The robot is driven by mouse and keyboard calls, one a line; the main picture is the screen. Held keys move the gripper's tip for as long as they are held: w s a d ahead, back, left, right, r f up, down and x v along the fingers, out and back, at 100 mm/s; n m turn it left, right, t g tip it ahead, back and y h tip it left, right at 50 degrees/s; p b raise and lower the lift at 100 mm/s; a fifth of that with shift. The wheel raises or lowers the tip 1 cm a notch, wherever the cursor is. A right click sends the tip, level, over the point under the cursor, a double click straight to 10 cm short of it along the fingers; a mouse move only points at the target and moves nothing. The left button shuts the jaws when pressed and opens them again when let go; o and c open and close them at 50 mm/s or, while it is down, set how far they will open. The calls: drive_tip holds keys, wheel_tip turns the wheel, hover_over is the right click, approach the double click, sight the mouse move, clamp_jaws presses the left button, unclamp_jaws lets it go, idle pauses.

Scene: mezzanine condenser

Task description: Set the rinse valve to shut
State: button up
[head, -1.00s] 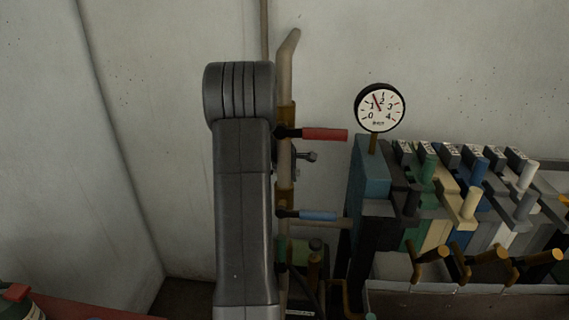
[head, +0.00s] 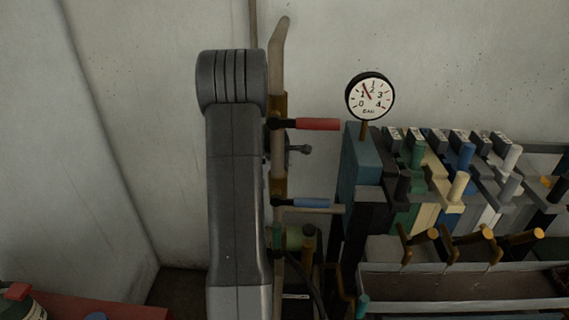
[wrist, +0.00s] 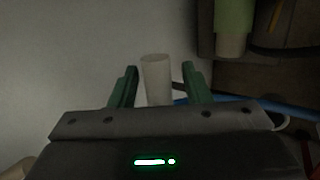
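Two lever handles reach right from a vertical pipe (head: 278,150) in the head view: a red one (head: 318,124) above and a blue one (head: 311,203) below. Both lie nearly level. I cannot read which belongs to the rinse valve. A blue bar (wrist: 240,102) runs behind the gripper body at right.
A round gauge (head: 370,96) stands on a blue block (head: 361,155) right of the levers. Further right is a bank of several coloured levers, above a grey trough (head: 455,281). A green cylinder (wrist: 233,17) hangs at upper right in the wrist view. Bare wall lies left of my arm.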

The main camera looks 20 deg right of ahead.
drive_tip(key=shift+r, duration=0.1)
wheel_tip(320, 180, up, 10)
drive_tip(key=shift+r, duration=0.1)
idle(0.4)
drive_tip(key=s+a+r+p, duration=0.2)
drive_tip(key=s+a+r, duration=0.2)
drive_tip(key=a+r, duration=0.4)
drive_tip(key=shift+s+a+r, duration=0.15)
drive_tip(key=shift+s+a, duration=0.05)
drive_tip(key=shift+a, duration=1.4)
idle(0.5)
